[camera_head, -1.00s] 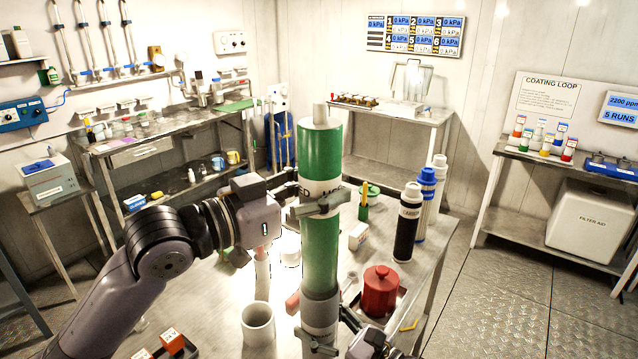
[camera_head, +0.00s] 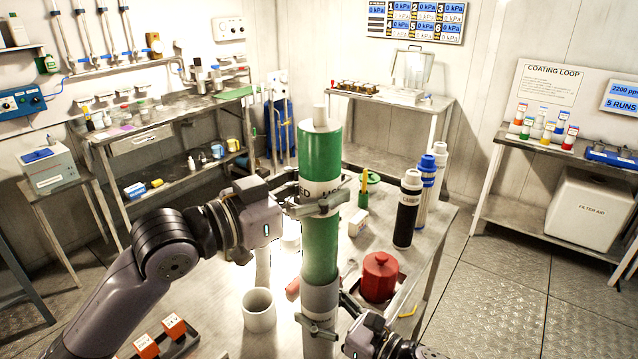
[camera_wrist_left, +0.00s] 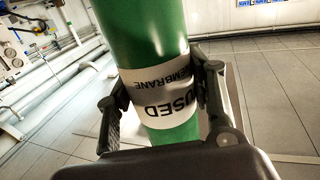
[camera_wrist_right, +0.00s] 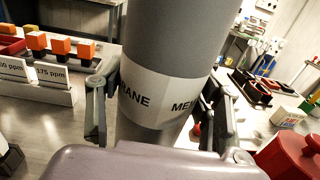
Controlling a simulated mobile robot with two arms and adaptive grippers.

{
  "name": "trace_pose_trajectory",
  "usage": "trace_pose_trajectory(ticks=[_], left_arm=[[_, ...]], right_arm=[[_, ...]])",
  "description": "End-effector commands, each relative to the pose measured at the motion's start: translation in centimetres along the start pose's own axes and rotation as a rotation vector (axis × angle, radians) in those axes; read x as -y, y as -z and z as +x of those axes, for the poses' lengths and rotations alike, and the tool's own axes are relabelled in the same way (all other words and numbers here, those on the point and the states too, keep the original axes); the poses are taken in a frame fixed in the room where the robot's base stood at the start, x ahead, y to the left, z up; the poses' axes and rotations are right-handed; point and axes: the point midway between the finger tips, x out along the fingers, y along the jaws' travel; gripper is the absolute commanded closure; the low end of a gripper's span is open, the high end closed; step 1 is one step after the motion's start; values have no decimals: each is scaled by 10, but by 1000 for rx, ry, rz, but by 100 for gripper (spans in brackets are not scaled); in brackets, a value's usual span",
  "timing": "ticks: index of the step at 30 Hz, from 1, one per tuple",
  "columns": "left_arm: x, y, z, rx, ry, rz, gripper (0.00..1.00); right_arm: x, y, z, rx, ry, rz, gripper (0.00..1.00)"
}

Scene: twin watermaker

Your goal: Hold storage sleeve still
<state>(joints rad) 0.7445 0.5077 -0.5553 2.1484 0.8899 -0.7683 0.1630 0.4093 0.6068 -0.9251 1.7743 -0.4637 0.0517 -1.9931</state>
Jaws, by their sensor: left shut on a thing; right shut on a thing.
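A tall green tube (camera_head: 320,240) with a white label reading USED MEMBRANE stands upright above the table. My left gripper (camera_head: 320,204) is shut around it at the label; the left wrist view shows a finger on each side of the green tube (camera_wrist_left: 143,45). Below it, in line, is a grey sleeve (camera_head: 319,300), which I take for the storage sleeve. My right gripper (camera_head: 318,330) is shut around the grey sleeve; the right wrist view shows it (camera_wrist_right: 175,40) between the fingers with a white label. I cannot see the sleeve's lower end clearly.
A white cup (camera_head: 258,312) stands left of the sleeve, and a red lidded pot (camera_head: 380,277) stands close on the right. A black cartridge (camera_head: 407,212) and a blue-capped one (camera_head: 426,190) stand farther right. A tray with orange blocks (camera_head: 147,346) is at front left.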

Motion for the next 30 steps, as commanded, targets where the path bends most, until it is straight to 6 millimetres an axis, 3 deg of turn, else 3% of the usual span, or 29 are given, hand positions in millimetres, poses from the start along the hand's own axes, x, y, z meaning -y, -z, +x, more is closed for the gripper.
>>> trace_pose_trajectory(ticks=[30], left_arm=[[0, -23, 0, -4, 0, 1, 78]], right_arm=[[0, 0, 0, 0, 0, 1, 82]])
